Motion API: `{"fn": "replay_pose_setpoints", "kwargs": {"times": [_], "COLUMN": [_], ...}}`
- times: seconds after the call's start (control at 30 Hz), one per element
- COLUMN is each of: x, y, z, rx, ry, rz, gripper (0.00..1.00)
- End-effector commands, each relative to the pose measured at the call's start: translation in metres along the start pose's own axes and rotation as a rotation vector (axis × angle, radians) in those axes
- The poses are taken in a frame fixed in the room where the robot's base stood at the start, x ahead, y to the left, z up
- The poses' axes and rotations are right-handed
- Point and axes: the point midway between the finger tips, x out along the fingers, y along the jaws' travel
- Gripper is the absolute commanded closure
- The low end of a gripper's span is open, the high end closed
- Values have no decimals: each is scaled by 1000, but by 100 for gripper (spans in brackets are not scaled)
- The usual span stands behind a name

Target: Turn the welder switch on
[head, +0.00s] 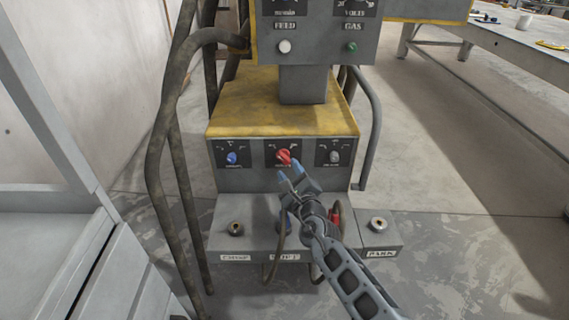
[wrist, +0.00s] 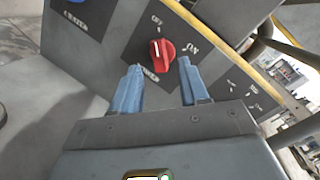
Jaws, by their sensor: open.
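The red welder switch (head: 284,157) is the middle knob on the front of the grey and yellow machine. In the wrist view the red switch (wrist: 162,54) lies just beyond and between my fingertips, with OFF printed above it and ON to its right. Its white mark points up, toward the OFF side. My gripper (head: 291,175) is open in front of the panel, just below and right of the switch in the head view. In the wrist view its two blue fingers (wrist: 159,66) stand apart with nothing held. I cannot tell whether they touch the knob.
A blue knob (head: 232,158) sits left of the switch and a grey knob (head: 334,157) right. Below is a grey ledge (head: 222,245) with sockets and cables. Thick hoses (head: 168,110) hang at left. An upper control box (head: 318,42) stands above. Open floor lies right.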

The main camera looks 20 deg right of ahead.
Motion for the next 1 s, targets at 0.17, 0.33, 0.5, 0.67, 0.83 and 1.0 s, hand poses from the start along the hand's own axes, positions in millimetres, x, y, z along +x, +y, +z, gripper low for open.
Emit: {"fn": "replay_pose_setpoints", "kwargs": {"times": [0.17,0.33,0.5,0.67,0.83,1.0], "x": [26,42,48,48,48,47], "y": [1,1,0,0,0,0], "z": [-1,-2,-1,0,0,0], "rx": [1,2,3,4,4,4], "ry": [-1,1,0,1,1,1], "rz": [1,0,0,0,0,1], "gripper": [56,56,56,56,65,82]}}
